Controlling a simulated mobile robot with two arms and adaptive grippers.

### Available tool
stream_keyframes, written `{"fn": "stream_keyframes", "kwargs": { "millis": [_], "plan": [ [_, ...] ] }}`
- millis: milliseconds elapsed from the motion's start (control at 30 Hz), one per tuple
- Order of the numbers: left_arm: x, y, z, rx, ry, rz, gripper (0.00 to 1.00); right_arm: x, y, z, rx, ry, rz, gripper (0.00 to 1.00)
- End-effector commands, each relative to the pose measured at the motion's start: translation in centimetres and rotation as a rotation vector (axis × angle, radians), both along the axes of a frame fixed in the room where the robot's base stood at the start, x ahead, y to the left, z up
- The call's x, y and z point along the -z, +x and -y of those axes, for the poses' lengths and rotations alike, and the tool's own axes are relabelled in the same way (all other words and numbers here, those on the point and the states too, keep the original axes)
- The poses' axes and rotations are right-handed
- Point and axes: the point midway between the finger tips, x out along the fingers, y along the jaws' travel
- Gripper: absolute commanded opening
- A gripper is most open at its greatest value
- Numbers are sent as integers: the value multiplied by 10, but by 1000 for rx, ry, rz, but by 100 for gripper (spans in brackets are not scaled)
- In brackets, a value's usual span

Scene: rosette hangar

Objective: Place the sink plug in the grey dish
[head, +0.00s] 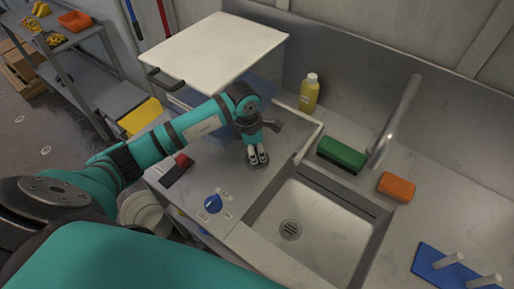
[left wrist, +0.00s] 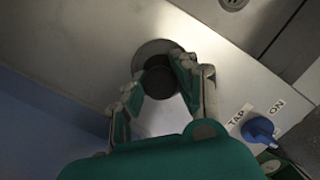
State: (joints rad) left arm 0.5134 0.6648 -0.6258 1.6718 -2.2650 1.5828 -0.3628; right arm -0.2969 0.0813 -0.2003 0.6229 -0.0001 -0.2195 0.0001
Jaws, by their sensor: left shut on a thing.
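My left gripper (head: 258,155) reaches down to the counter left of the sink, fingers pointing down. In the left wrist view its two fingers (left wrist: 158,88) are shut on the dark round sink plug (left wrist: 158,80). The grey dish (left wrist: 147,51) is a round disc on the counter, directly behind and below the plug in that view. The plug overlaps the dish there; I cannot tell whether they touch. In the head view the fingers hide most of the plug and dish. My right gripper is not in view.
The sink basin (head: 325,225) with its drain (head: 290,229) lies right of the gripper. A blue tap knob (head: 213,203) and a red-black block (head: 177,170) are nearby.

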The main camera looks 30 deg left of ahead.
Motion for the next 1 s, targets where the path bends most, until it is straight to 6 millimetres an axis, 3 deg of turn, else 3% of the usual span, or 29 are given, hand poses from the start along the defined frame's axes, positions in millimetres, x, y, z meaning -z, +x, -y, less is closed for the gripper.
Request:
{"fn": "stream_keyframes", "kwargs": {
  "millis": [367, 400, 567, 900, 1000],
  "plan": [
    [7, 1, 0, 0, 0, 3, 0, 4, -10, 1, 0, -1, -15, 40],
    [6, 1, 0, 0, 0, 3, 30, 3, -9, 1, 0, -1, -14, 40],
    [5, 0, 0, 0, 0, 3, 51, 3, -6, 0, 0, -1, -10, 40],
    [0, 0, 0, 0, -1, 2, 51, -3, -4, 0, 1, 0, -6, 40],
    [-8, 1, -2, 1, 1, 7, 51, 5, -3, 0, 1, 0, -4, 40]
  ]
}}
